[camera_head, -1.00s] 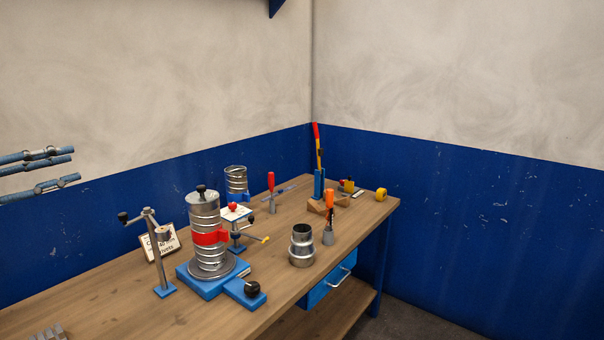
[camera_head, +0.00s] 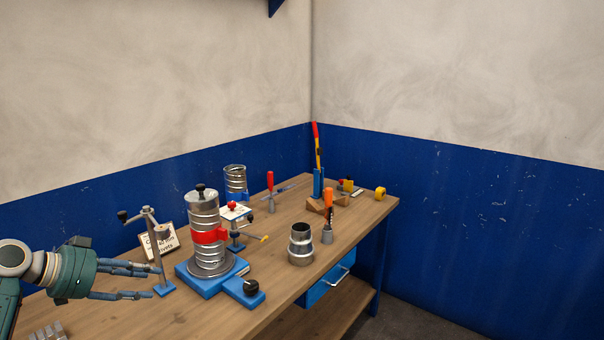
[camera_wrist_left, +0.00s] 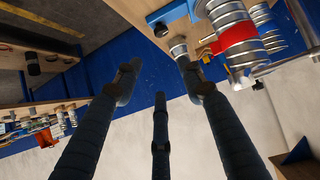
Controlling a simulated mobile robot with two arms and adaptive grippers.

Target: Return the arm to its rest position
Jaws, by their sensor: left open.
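My left gripper (camera_head: 150,281) is at the lower left of the head view, above the near left part of the wooden bench. Its blue fingers are spread and empty, pointing right toward a metal crank stand (camera_head: 153,250). In the left wrist view the fingers (camera_wrist_left: 158,85) are also apart with nothing between them. The spiral duct (camera_head: 206,255) stands upright on a blue base, with a red clamp (camera_head: 209,236) around it, to the right of the gripper. It also shows in the left wrist view (camera_wrist_left: 229,24). My right gripper is not in view.
The wooden bench (camera_head: 185,320) runs along a blue and plaster wall. A metal reducer (camera_head: 301,245), an orange-handled tool (camera_head: 328,212), a red-handled tool (camera_head: 270,183) and a yellow tape measure (camera_head: 380,193) stand farther right. A sign (camera_head: 165,239) leans behind the crank stand.

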